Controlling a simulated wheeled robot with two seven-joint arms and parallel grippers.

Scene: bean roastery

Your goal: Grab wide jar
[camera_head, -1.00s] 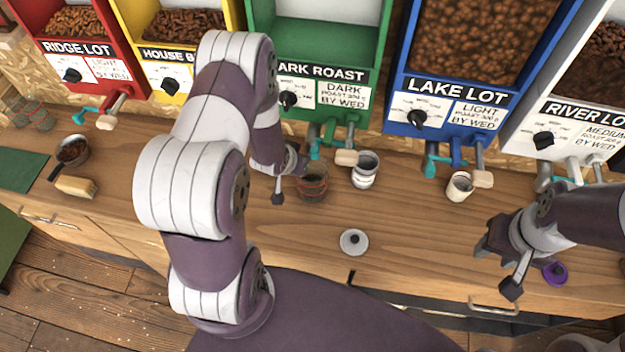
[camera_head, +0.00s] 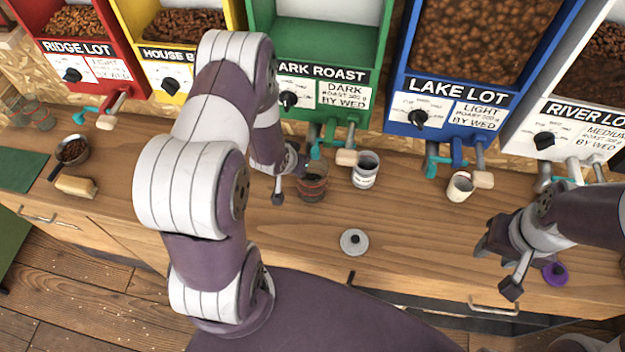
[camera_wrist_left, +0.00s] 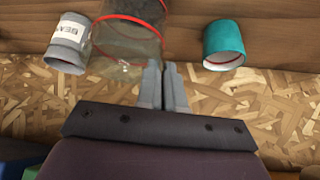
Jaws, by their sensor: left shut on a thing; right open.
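A wide glass jar with red bands (camera_head: 313,188) stands on the counter below the dark roast dispenser. It also shows in the left wrist view (camera_wrist_left: 125,42), just beside the fingertips. My left gripper (camera_wrist_left: 163,68) has its two fingers close together at the jar's side, shut on it, apparently at its wall. The exact contact is hard to see. In the head view, my left arm partly hides this gripper at the jar's left side. My right gripper (camera_head: 497,262) is open and empty above the counter's front right.
A white labelled canister (camera_head: 365,172) stands close to the jar's right. A grey lid (camera_head: 354,242) lies in front. A white cup (camera_head: 460,187) stands below the blue dispenser (camera_head: 455,100), and a purple lid (camera_head: 555,273) lies by my right gripper. The counter's middle right is clear.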

